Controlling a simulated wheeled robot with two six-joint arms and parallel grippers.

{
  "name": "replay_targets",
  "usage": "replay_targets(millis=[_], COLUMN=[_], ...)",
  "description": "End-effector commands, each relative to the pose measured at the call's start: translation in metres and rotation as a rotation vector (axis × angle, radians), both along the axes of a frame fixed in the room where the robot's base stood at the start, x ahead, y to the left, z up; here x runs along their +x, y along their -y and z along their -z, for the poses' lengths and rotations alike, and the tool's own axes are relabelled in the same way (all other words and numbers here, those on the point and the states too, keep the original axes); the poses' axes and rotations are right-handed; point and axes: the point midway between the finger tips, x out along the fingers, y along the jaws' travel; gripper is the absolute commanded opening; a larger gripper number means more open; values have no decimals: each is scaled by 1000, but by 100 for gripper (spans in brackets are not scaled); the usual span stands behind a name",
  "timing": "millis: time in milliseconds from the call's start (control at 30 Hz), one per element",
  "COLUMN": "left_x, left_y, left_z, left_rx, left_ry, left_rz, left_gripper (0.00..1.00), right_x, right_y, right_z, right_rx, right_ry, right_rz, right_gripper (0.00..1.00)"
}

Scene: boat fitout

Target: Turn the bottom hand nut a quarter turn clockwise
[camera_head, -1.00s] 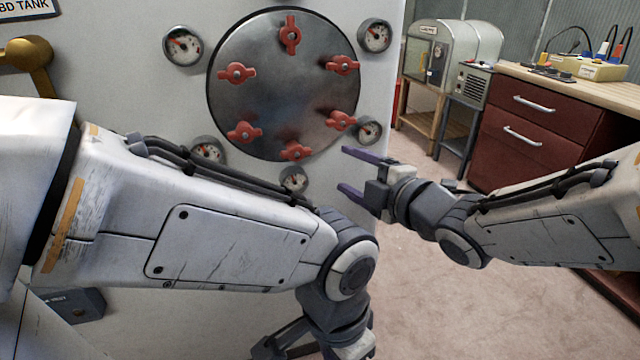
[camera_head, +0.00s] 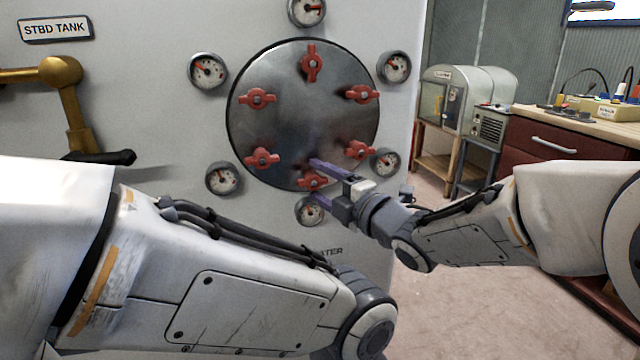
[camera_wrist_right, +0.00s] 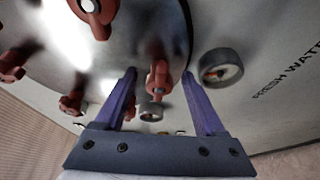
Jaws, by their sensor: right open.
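The round metal hatch plate (camera_head: 300,120) carries several red hand nuts around its rim. The bottom hand nut (camera_head: 308,184) sits at the lower edge, its wings lying roughly sideways. My right gripper (camera_head: 319,181) is open, one finger above this nut and one below it in the head view. In the right wrist view the nut (camera_wrist_right: 157,80) shows between the two purple fingers of the open gripper (camera_wrist_right: 159,75), with clear space on both sides. I cannot tell how deep the fingers reach around it. My left gripper is out of view; only its arm shows.
Gauges surround the plate; one (camera_head: 310,211) is just below the bottom nut, close to the lower finger, and another (camera_head: 385,163) is at lower right. A brass valve lever (camera_head: 66,95) is at left. A workbench (camera_head: 545,140) stands at right, with open floor before it.

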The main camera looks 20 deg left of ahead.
Motion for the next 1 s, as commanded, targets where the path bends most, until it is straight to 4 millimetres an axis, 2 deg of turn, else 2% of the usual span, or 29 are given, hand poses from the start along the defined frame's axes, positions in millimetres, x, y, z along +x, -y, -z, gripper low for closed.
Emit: replay_targets(millis=[300, 333, 467, 500, 533, 767, 1000], left_x=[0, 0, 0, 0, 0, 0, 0], left_y=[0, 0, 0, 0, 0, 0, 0], left_z=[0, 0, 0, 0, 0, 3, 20], left_rx=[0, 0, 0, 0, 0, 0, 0], left_ry=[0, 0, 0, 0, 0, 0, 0], left_rz=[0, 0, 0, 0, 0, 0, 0], left_gripper=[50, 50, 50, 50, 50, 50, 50], right_x=[2, 2, 2, 2, 2, 2, 2], right_y=[-4, -4, -3, -3, -3, -3, -3], right_z=[0, 0, 0, 0, 0, 2, 6], right_rx=[0, 0, 0, 0, 0, 11, 89], right_ry=[-1, -1, -1, -1, -1, -9, -61], right_rz=[0, 0, 0, 0, 0, 0, 1], right_gripper=[72, 68, 18, 3, 0, 0, 0])
